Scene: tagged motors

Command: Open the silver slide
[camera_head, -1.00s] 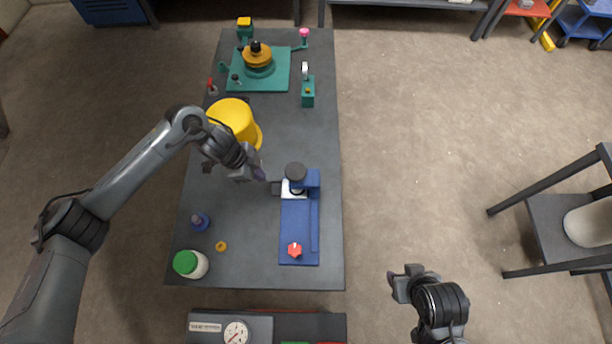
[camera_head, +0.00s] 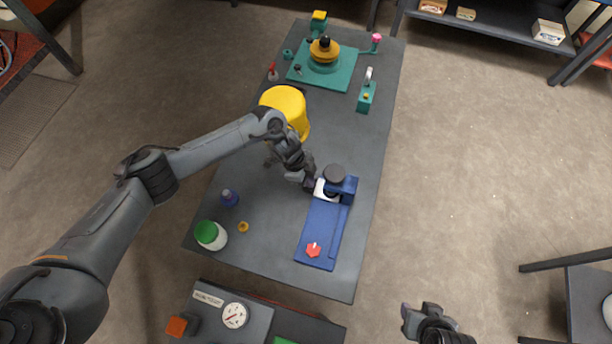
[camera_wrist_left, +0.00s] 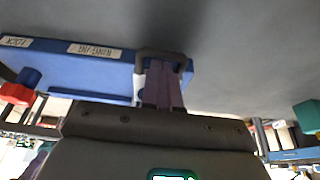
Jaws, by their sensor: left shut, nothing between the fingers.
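In the left wrist view a sliver of the slide (camera_wrist_left: 138,88) shows beside a dark loop handle (camera_wrist_left: 163,56). My left gripper (camera_head: 309,185) is at the slide's left end. Its purple fingers (camera_wrist_left: 163,88) are together, with the tips inside or against the loop; exact contact is unclear. My right gripper (camera_head: 418,318) is off the table at lower right, away from the fixture; its jaw gap is unclear.
A yellow bucket-like object (camera_head: 286,104) stands just behind my left wrist. A teal fixture (camera_head: 325,68) is at the far end. Table left of the slide is fairly clear.

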